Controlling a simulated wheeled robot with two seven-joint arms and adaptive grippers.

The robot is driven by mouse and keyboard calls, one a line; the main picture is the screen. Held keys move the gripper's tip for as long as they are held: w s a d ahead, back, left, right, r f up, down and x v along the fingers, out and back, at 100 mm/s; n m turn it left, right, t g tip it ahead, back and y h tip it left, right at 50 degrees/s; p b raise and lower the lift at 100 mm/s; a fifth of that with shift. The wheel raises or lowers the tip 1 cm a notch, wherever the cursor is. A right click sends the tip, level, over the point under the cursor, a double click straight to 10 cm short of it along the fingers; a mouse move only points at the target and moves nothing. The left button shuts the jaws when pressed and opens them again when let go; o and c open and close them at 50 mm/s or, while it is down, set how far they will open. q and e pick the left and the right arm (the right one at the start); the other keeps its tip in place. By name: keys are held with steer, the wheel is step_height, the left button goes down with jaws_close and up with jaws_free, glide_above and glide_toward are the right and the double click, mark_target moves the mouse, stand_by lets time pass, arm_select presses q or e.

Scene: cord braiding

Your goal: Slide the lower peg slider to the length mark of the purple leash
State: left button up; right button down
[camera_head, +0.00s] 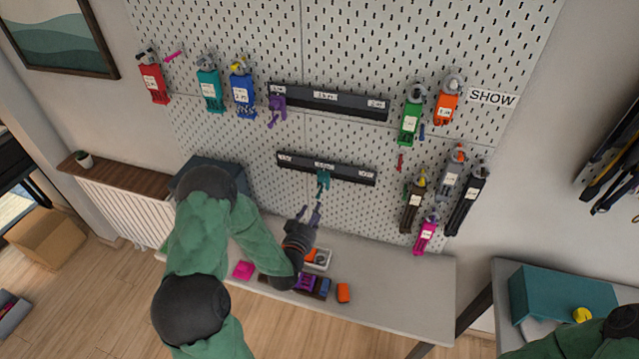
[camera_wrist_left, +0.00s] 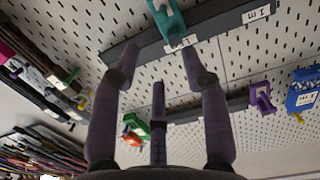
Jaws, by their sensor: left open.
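The lower rail (camera_head: 350,175) is a dark bar on the pegboard with small white length marks, too small to read surely. The teal lower peg slider (camera_head: 323,184) hangs at its middle mark; it also shows at the top of the left wrist view (camera_wrist_left: 167,20). My left gripper (camera_head: 309,212) is just below the slider, apart from it. Its fingers (camera_wrist_left: 158,75) are open and empty, pointing at the board. A purple slider (camera_head: 277,106) sits at the left end of the upper rail (camera_head: 345,105). Purple pieces (camera_head: 305,283) lie on the bench. My right gripper is out of view.
Tagged cord bundles hang around the rails, including blue (camera_head: 242,93), green (camera_head: 410,120) and black (camera_head: 468,205). The board beside the lower rail is mostly clear.

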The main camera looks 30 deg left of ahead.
mark_target(319, 184)
arm_select(q)
steer(key=shift+t+y, duration=0.3)
steer(key=shift+y, duration=0.1)
steer(key=x, duration=0.3)
steer(key=r+x, duration=0.1)
steer(key=x, duration=0.3)
steer(key=a+r+p+x, duration=0.1)
steer(key=x, duration=0.3)
steer(key=shift+s, duration=0.1)
steer(key=shift+d, duration=0.1)
jaws_close()
